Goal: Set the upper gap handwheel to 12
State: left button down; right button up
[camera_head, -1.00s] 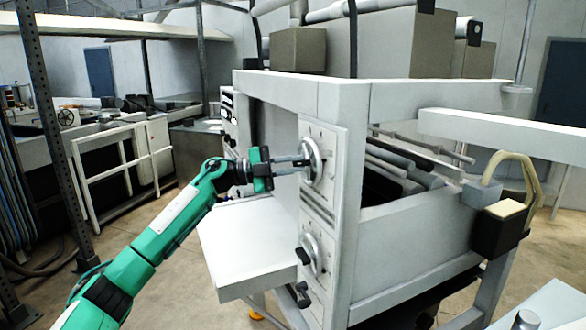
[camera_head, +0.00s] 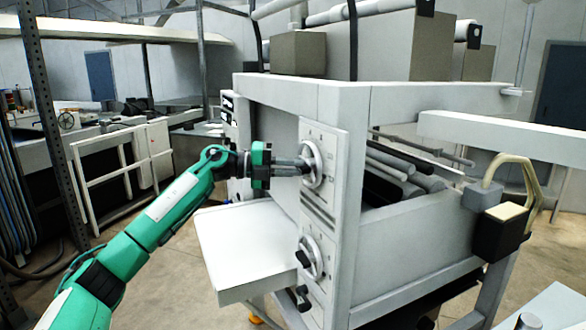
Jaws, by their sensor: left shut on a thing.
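The upper gap handwheel (camera_head: 313,163) is a pale ring on the front panel (camera_head: 325,205) of the white sheeter. My left gripper (camera_head: 300,166) reaches in from the left and is shut at the wheel's near left side, on its knob or rim. The fingers hide that part of the wheel. The scale marks around it are too small to read. A lower handwheel (camera_head: 312,254) with a dark knob sits below on the same panel. My right gripper does not show.
A white shelf (camera_head: 245,245) juts out below my left arm. A small dark knob (camera_head: 302,297) sits under the lower handwheel. Rollers (camera_head: 405,172) lie inside the frame behind the panel. A white rail (camera_head: 115,180) stands at the left.

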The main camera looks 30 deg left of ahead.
pick_arm(q)
jog(key=shift+f, duration=0.1)
jog(key=c, duration=1.4)
grip_release()
jog(key=b+v, duration=0.5)
jog(key=v, duration=0.8)
jog(key=shift+s+a+b, duration=0.3)
jog(key=shift+b, duration=0.05)
